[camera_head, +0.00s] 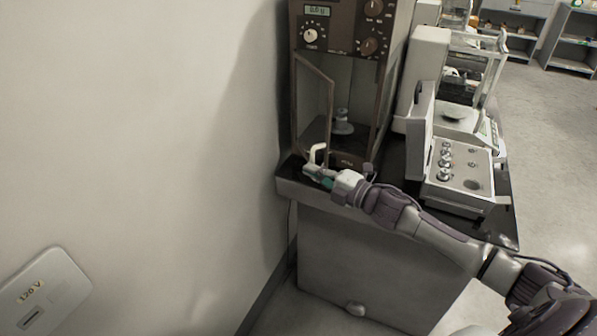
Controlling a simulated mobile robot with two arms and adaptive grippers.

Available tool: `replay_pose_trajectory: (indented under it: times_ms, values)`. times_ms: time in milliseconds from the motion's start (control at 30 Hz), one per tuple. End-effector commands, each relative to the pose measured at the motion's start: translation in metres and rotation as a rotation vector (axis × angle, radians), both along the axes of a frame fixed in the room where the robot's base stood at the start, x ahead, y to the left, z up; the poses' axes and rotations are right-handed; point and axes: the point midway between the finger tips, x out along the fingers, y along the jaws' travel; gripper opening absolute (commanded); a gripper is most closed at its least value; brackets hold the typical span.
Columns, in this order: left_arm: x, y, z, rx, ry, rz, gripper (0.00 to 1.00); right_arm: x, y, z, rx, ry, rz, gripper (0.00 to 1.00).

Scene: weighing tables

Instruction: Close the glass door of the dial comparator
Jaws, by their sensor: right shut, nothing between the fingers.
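The dial comparator (342,50) is a tall brown cabinet with a small display and knobs on its upper panel. Its framed glass door (316,100) hangs from the left side and stands ajar, angled out toward the front. Inside the chamber a grey stepped weight-like piece (342,122) shows. My right gripper (314,162) is at the foot of the door, by its lower front corner, shut with nothing held. I cannot tell whether it touches the door. My left gripper is out of view.
The comparator stands on a dark-topped table (392,160) against a pale wall. To its right are a grey case with several metal weights (447,160) and a balance (455,115). My right arm crosses the table's front edge. Open floor lies at the right.

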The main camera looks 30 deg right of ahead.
Motion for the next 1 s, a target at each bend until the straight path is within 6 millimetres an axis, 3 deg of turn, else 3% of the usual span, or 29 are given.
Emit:
replay_pose_trajectory:
  times_ms: [500, 700, 1000]
  values:
    - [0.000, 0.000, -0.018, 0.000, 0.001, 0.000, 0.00, -0.009, -0.077, -0.002, 0.002, -0.001, -0.013, 0.00]
    - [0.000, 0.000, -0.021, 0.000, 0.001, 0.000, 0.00, -0.008, -0.091, -0.001, 0.004, -0.001, -0.012, 0.00]
    - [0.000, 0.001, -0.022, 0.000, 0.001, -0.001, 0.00, -0.008, -0.096, 0.000, 0.004, -0.001, -0.011, 0.00]
